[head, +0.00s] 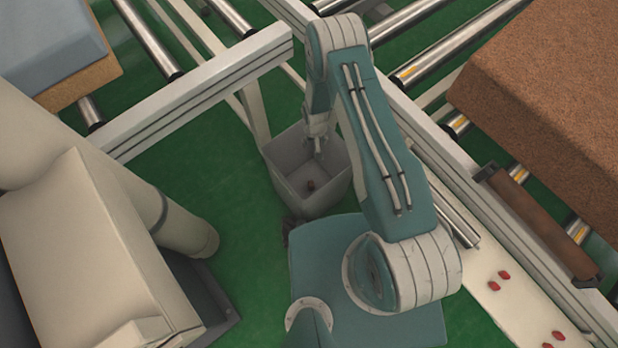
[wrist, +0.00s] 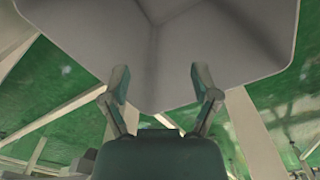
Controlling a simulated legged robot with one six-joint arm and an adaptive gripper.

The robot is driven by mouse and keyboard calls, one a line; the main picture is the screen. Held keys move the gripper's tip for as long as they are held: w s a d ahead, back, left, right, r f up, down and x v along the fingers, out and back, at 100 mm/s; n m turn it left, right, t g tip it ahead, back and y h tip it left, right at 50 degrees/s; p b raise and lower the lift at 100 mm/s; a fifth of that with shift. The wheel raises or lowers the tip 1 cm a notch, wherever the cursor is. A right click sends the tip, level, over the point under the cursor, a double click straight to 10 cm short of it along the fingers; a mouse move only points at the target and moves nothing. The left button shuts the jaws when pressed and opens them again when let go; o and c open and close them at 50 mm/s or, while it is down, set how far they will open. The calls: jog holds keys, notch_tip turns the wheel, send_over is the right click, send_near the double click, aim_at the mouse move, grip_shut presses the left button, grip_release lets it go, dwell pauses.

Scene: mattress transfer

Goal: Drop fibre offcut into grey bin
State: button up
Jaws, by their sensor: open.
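The grey bin (head: 278,185) stands on the green floor between the conveyor frames, in front of my base. A small dark reddish-brown piece (head: 310,185), which looks like the fibre offcut, lies inside the bin. My gripper (head: 318,150) points down over the bin, above and apart from that piece. In the wrist view my gripper (wrist: 160,82) has its two fingers spread with nothing between them. The bin's pale inner walls (wrist: 215,45) fill the top of that view. The offcut cannot be made out there.
A roller conveyor at right carries a large brown fibre block (head: 550,100). A blue-topped foam block (head: 50,45) lies on rollers at upper left. Small red pieces (head: 498,280) sit on the white rail at right. A beige machine (head: 85,250) fills the lower left. Green floor (head: 235,200) shows beside the bin.

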jog(key=shift+r, duration=0.1)
notch_tip(320, 180, up, 12)
dwell(0.5)
jog(key=shift+s+f, duration=0.1)
jog(key=shift+f, duration=0.1)
